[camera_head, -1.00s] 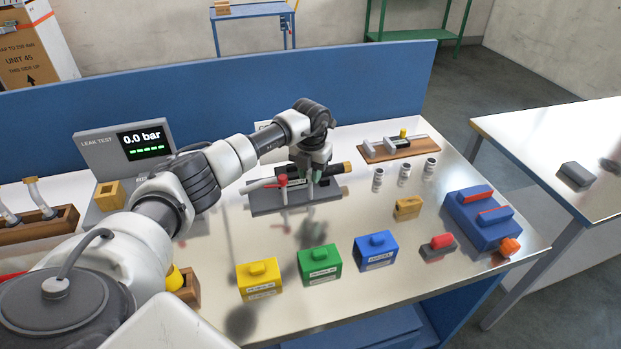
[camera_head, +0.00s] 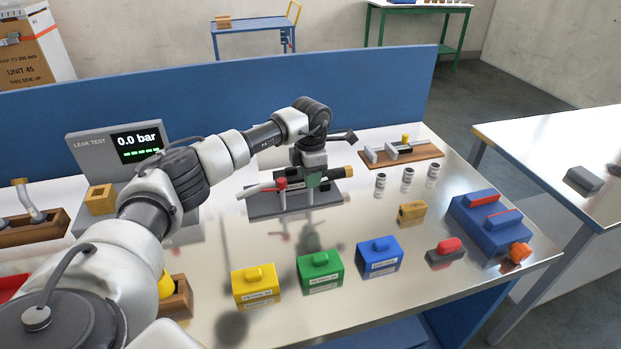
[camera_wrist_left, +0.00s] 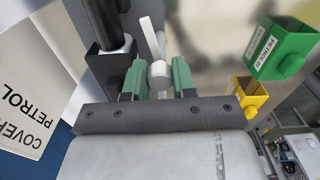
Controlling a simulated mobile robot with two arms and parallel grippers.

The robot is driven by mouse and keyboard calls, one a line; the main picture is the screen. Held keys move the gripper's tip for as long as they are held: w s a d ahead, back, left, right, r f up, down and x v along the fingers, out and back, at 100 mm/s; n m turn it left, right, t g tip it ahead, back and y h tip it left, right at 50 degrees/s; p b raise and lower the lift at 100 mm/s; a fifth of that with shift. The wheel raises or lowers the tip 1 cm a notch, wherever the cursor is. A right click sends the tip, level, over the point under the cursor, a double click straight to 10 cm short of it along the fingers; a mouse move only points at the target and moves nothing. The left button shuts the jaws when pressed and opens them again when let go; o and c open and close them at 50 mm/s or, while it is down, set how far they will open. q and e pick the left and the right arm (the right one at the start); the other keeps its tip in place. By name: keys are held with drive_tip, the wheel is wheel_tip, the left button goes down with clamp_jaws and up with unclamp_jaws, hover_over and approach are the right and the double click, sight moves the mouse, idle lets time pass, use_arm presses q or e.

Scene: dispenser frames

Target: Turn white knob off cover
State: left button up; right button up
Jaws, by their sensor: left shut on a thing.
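The white knob (camera_wrist_left: 160,73) shows in the left wrist view as a pale round piece between green fingertips. My left gripper (camera_wrist_left: 159,82) is shut on it, one finger on each side. In the head view my left gripper (camera_head: 311,183) points down at the middle of a fixture on a grey plate (camera_head: 295,207), and its fingers hide the knob there. The fixture has a red part (camera_head: 282,184), a white tube (camera_head: 256,190) and a dark cylinder (camera_head: 334,174). I cannot tell which part is the cover. My right gripper is not in view.
Yellow (camera_head: 255,289), green (camera_head: 320,271) and blue (camera_head: 380,257) boxes stand in front. Small metal cylinders (camera_head: 407,174) and a wooden-based fixture (camera_head: 400,155) are to the right. A leak test display (camera_head: 138,143) reads 0.0 bar. A blue panel (camera_head: 250,100) stands behind.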

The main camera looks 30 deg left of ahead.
use_arm(q)
drive_tip(key=shift+r+m, duration=0.15)
drive_tip(key=shift+m, duration=0.15)
idle(0.4)
drive_tip(key=o, duration=0.9)
wheel_tip(320, 180, up, 11)
drive_tip(key=shift+f+b, duration=0.15)
drive_tip(key=shift+b, duration=0.85)
